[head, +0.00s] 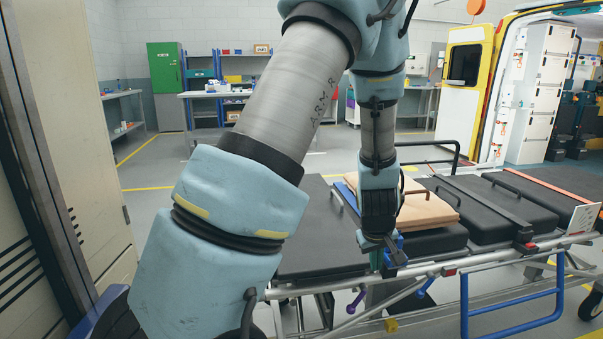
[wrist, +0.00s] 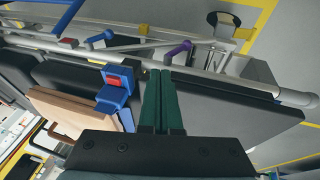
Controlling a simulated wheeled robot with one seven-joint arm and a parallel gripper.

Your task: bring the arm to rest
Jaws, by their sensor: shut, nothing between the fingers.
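My arm (head: 285,100) reaches across the head view, bent, with its last links hanging down over the stretcher. My gripper (head: 388,268) points down at the near side rail of the stretcher (head: 325,262). In the wrist view my gripper (wrist: 159,74) shows two green fingers pressed together, with nothing between them. The stretcher also shows in the wrist view (wrist: 225,108), its dark pad and rail below the fingers. I cannot tell whether the fingertips touch the rail.
A tan case (head: 425,208) lies on the stretcher behind my gripper. A blue piece with a red button (wrist: 116,88) is just left of the fingers. A tall cabinet (head: 70,150) stands close at left. An open ambulance (head: 530,90) is at right.

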